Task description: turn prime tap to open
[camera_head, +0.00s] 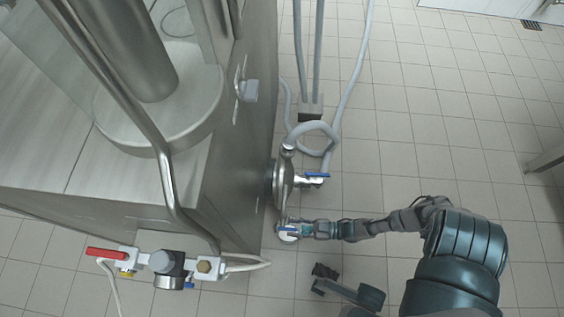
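Two small taps with blue handles stand by the round steel fitting on the machine's side: an upper one (316,175) and a lower one (289,232). I cannot tell from the view which is the prime tap. My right gripper (304,230) reaches in from the right, right at the lower blue-handled tap, and seems to touch or nearly touch it. Its fingertips are too small to tell open from shut, and they partly hide the tap. Dark parts of mine show at the bottom middle; I cannot tell whether they include my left gripper.
The large steel machine (225,170) fills the left. A red-handled valve assembly (106,253) with a gauge (166,262) is at lower left. A grey hose (312,130) loops above the taps. The tiled floor (430,110) at right is mostly clear.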

